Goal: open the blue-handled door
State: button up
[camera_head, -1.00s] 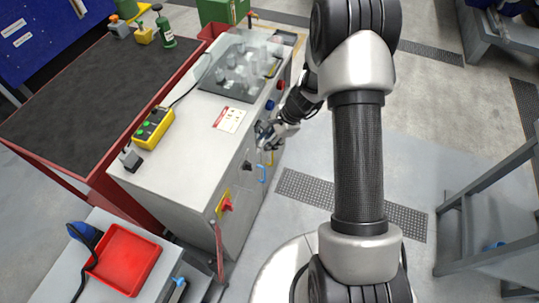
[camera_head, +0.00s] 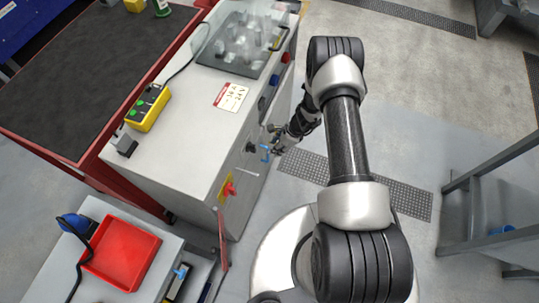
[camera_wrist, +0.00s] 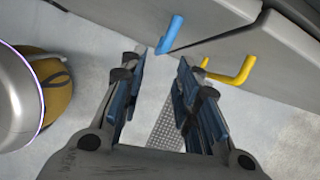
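A yellow handle (camera_wrist: 238,73) sits to the right of the blue one in the wrist view. Whether a finger touches the blue handle I cannot tell.
The grey cabinet (camera_head: 185,130) has a red switch on a yellow plate (camera_head: 229,189) and a yellow button box (camera_head: 148,108) on top. A red tray (camera_head: 120,253) lies at lower left. Floor right of the cabinet is open up to a grey frame (camera_head: 490,195).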

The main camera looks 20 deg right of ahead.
jog(key=b+x, duration=0.2)
jog(key=x, duration=0.6)
jog(key=shift+w, duration=0.1)
grip_shut()
dwell(0.5)
